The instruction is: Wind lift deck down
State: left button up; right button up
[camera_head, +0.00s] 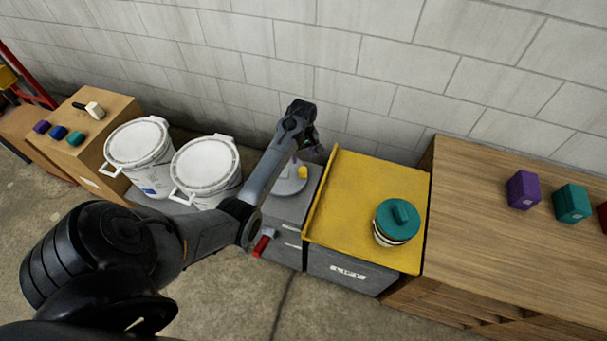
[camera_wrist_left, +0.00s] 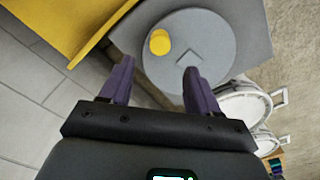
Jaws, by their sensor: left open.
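The yellow lift deck (camera_head: 350,200) lies flat on a grey base labelled LIFT (camera_head: 345,272). On the grey box to its left is a round grey disc (camera_head: 288,187), also in the left wrist view (camera_wrist_left: 205,45). A yellow knob (camera_head: 302,172) stands near the disc's edge; the left wrist view shows it too (camera_wrist_left: 160,42). My left gripper (camera_wrist_left: 158,75) is open, with purple fingers spread above the disc; the knob lies ahead, between the lines of the fingers, ungripped. In the head view my wrist partly covers the disc. My right gripper is out of view.
A teal-lidded round container (camera_head: 397,222) sits on the deck. A red handle (camera_head: 260,245) sticks out from the grey box's front. White buckets (camera_head: 206,168) stand left. A wooden bench (camera_head: 490,240) with coloured blocks adjoins the deck's right. A block wall stands behind.

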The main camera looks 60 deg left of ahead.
aim_at(303, 170)
pick_arm(q)
notch_tip(303, 170, down, 10)
jog(key=b, duration=0.2)
jog(key=shift+b, duration=0.35)
grip_shut()
